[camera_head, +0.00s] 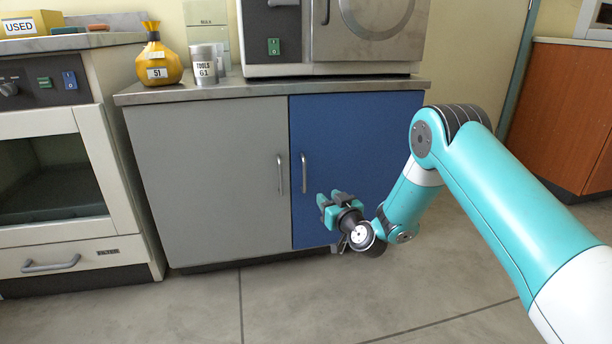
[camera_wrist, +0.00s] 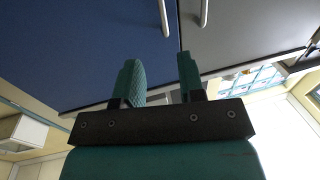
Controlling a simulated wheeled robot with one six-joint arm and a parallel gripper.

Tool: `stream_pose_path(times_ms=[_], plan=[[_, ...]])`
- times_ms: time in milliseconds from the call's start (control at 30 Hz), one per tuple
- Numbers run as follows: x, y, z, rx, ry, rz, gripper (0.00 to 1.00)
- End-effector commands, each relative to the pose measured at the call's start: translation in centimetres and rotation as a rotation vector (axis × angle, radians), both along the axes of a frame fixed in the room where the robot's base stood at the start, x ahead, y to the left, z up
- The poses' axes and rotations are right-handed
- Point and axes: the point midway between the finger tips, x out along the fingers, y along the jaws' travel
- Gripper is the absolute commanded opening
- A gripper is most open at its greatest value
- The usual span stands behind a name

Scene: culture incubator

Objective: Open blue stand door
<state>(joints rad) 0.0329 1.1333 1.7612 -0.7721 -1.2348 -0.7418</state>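The blue stand door (camera_head: 350,140) is the right door of the low stand and looks closed, flush with the grey door (camera_head: 210,170). Its upright metal handle (camera_head: 304,173) is near its left edge. My gripper (camera_head: 331,198) is in front of the blue door, low and a little right of the handle. In the wrist view, the picture is turned over. The blue door (camera_wrist: 80,50) fills the left, and its handle (camera_wrist: 164,18) lies beyond the two spread fingers of my gripper (camera_wrist: 158,60), apart from them. The gripper is open and empty.
The grey door's handle (camera_head: 280,174) stands close beside the blue door's. The worktop (camera_head: 225,90) carries a yellow flask (camera_head: 158,62), a tools can (camera_head: 204,66) and an incubator (camera_head: 340,35). An oven unit (camera_head: 60,180) stands left. The floor (camera_head: 290,305) in front is clear.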

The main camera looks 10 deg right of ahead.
Motion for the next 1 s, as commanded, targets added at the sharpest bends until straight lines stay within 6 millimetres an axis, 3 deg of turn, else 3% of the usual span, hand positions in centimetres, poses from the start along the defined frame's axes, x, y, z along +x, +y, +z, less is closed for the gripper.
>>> stream_pose_path(times_ms=[267, 700, 1000], plan=[[3.9, 1.3, 0.2, -0.002, -0.004, 0.005, 0.36], [12.8, 2.6, -0.3, 0.001, -0.002, -0.002, 0.36], [15.2, 3.0, -0.1, 0.002, 0.002, -0.003, 0.36]])
